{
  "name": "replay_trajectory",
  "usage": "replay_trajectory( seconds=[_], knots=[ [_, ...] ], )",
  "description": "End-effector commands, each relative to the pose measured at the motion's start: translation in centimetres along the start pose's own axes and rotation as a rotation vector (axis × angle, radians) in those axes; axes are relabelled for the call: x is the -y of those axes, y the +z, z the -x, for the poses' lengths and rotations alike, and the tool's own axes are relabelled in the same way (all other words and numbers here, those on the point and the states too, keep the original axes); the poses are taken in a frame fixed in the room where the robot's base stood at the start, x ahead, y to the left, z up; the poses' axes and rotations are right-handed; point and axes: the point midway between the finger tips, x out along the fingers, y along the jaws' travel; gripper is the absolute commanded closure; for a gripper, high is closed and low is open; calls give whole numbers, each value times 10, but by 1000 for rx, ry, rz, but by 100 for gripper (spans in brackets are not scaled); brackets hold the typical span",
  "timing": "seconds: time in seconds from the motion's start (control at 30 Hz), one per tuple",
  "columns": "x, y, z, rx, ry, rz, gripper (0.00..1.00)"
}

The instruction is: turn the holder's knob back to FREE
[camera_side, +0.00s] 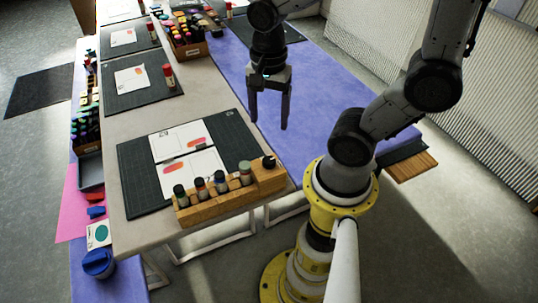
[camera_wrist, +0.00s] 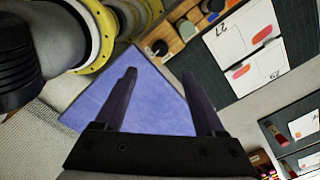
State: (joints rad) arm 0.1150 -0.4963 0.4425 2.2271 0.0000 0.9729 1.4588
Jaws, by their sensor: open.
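The wooden holder (camera_side: 233,203) stands along the front edge of the grey table, with several capped bottles in a row in it. Its dark knob (camera_side: 268,162) sits at the holder's right end; the knob's setting is too small to read. The holder (camera_wrist: 168,33) and the knob (camera_wrist: 160,47) also show at the top of the wrist view. My gripper (camera_side: 268,123) is open and empty, pointing down, above and behind the knob in the side view. In the wrist view my gripper's fingers (camera_wrist: 159,74) are spread apart, with blue cloth visible between them.
A dark cutting mat (camera_side: 135,180) with two printed cards (camera_side: 190,172) lies behind the holder. A red bottle (camera_side: 168,75) stands on another mat farther back. A blue-covered table (camera_side: 335,120) lies to the right. The space around my fingers looks clear.

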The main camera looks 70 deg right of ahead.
Motion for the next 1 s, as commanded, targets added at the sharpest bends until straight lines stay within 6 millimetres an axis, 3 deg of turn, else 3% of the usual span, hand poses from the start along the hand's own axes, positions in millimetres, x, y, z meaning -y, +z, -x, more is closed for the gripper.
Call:
replay_trajectory(
  seconds=[0.17,0.6,0.8,1.0],
  knots=[
    [-1,0,-23,0,3,1,28],
    [-1,0,-106,0,2,3,28],
    [0,0,-127,0,-1,3,28],
    [0,0,-134,-1,-4,3,28]
  ],
)
